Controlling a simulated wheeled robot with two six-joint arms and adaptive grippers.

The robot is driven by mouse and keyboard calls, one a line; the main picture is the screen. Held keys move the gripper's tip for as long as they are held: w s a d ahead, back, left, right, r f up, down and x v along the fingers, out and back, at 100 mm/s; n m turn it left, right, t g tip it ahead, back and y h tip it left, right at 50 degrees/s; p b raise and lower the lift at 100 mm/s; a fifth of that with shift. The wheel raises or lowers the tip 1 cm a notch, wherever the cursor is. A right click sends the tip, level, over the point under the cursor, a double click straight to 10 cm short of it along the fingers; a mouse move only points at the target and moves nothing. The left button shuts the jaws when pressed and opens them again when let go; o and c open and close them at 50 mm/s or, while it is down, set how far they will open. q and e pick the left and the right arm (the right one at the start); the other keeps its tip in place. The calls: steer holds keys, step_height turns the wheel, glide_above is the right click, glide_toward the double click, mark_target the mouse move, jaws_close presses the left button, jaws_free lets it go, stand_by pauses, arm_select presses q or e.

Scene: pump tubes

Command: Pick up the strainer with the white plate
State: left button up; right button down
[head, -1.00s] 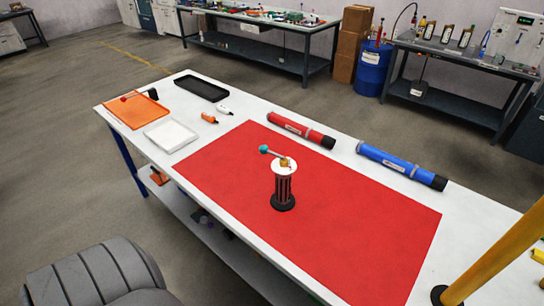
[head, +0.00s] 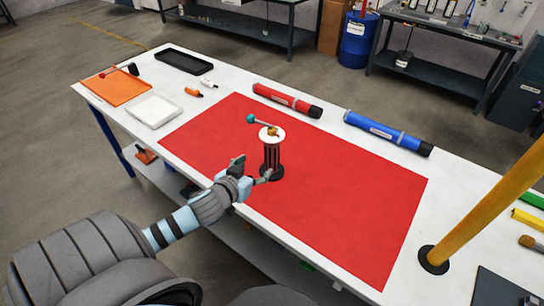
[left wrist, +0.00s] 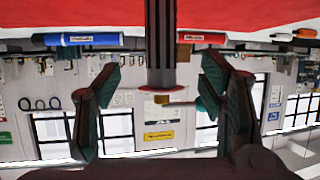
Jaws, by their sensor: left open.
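The strainer (head: 271,156) stands upright on the red mat (head: 330,190). It has a dark ribbed body, a black round base, and a white plate (head: 266,135) on top with a brass fitting and a teal-ended lever. My left gripper (head: 252,171) is open at the strainer's near left side, low beside its body. In the upside-down left wrist view, the dark strainer body (left wrist: 160,45) stands between the two open fingers (left wrist: 160,98), with a visible gap on each side. I cannot tell whether a finger touches it. My right gripper is not in view.
A red tube (head: 287,101) and a blue tube (head: 388,133) lie along the far table edge. A white tray (head: 153,111), an orange tray (head: 112,90) and a black tray (head: 184,61) are at the left. A yellow post (head: 490,190) rises at the right. The mat's right half is clear.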

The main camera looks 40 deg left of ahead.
mark_target(269, 156)
arm_select(q)
steer(key=b+x, duration=0.3)
steer(key=x, duration=1.1)
steer(key=shift+w+a+b, duration=0.1)
steer(key=shift+b, duration=0.2)
jaws_close()
